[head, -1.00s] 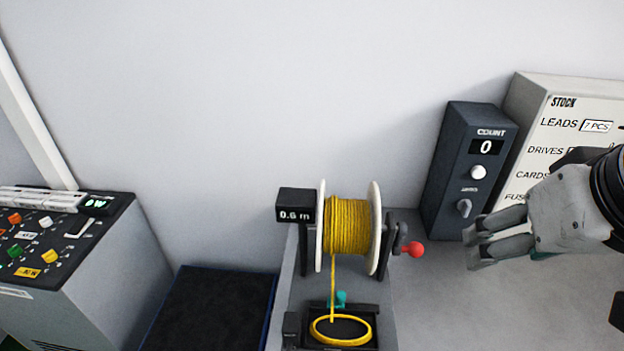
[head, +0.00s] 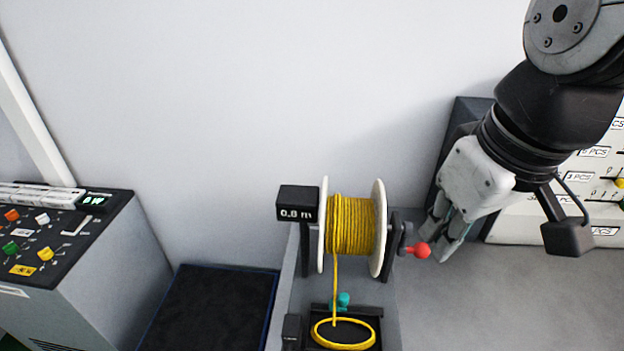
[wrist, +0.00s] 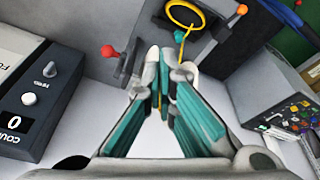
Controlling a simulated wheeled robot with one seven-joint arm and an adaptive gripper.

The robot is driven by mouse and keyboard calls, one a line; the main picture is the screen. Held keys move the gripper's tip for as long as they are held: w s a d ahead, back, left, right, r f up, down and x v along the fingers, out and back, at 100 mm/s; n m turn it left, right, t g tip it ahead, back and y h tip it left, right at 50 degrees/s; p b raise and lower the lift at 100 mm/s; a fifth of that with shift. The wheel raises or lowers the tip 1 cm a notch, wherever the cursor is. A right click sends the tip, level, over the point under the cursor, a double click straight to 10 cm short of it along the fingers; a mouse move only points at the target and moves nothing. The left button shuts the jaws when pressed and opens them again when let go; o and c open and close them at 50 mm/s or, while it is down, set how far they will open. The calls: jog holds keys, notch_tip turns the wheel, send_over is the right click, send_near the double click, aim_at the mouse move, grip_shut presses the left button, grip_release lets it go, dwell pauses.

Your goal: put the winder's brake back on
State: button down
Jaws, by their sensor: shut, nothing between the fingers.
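The winder has a spool of yellow cord (head: 351,226) between pale flanges, with a dark length display (head: 297,204) at its left. A red ball knob (head: 422,250) sits on a short dark arm at the winder's right side; it also shows in the wrist view (wrist: 107,50). I cannot tell whether this is the brake or the crank. A smaller red-orange knob (wrist: 241,9) shows by the winder's base in the wrist view. My gripper (head: 441,243) is shut and empty, pointing down just right of the red knob, apparently apart from it. In the wrist view, its fingers hide much of the spool.
A yellow cord loop (head: 342,334) lies in the tray below the spool, by a teal knob (head: 342,299). A dark mat (head: 212,308) and a control console (head: 100,250) are left.

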jog(key=a+f+n+g+h+b, duration=0.1)
jog(key=a+f+n+g+b, duration=0.1)
jog(key=a+f+n, duration=0.4)
jog(key=a+f+n+g+b, duration=0.2)
jog(key=a+f+n+g, duration=0.3)
jog(key=a, duration=0.9)
jog(key=shift+w+f+n+h, duration=0.2)
jog(key=shift+f+n+h, duration=0.2)
jog(key=shift+f+n, duration=0.4)
jog(key=shift+a, duration=0.1)
jog(key=p+x, duration=0.1)
jog(key=x, duration=1.2)
jog(key=shift+s+f+p, duration=0.1)
jog(key=shift+f+p, duration=0.25)
jog(key=shift+f, duration=0.05)
jog(key=shift+s+a, duration=0.1)
jog(key=shift+s, duration=0.05)
